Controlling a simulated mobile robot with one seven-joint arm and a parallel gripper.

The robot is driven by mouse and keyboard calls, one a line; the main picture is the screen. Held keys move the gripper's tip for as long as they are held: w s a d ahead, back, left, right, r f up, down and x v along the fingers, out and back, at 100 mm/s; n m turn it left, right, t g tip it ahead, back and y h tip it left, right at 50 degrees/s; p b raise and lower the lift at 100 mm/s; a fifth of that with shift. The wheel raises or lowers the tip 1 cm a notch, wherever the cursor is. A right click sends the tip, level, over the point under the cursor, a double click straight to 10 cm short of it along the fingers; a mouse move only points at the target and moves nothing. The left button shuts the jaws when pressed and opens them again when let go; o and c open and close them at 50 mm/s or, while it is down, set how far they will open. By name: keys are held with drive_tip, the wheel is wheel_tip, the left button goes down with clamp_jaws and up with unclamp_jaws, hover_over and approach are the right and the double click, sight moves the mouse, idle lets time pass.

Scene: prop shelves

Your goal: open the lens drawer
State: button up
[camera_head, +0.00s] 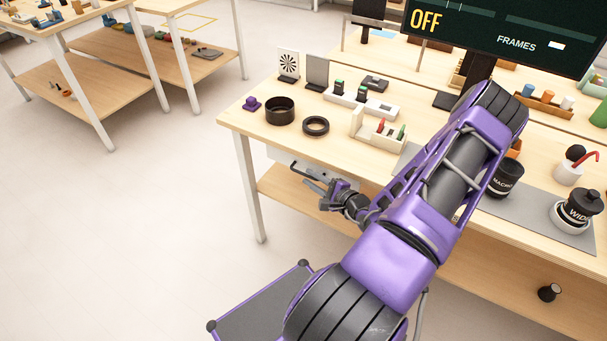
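A pale grey drawer front (281,157) sits under the front edge of the wooden table, near its left corner. I take it as the lens drawer; no label on it is readable. It looks flush or nearly so under the tabletop. My gripper (314,184) is at the drawer front, below the table edge, with its dark fingers pointing left towards the drawer. The fingers and any handle overlap in the picture, so I cannot tell whether they touch or whether the fingers are apart. My gripper and wrist hide the right part of the drawer.
The tabletop (243,117) above holds a black cup (280,111), a black ring (316,126), a purple knob and a white block with coloured pegs. Lens-like cylinders stand on a grey mat (541,220) at right. A lower shelf (285,190) lies beneath. The floor at left is clear.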

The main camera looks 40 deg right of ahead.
sight(307, 176)
drive_tip(key=shift+x, duration=1.95)
clamp_jaws()
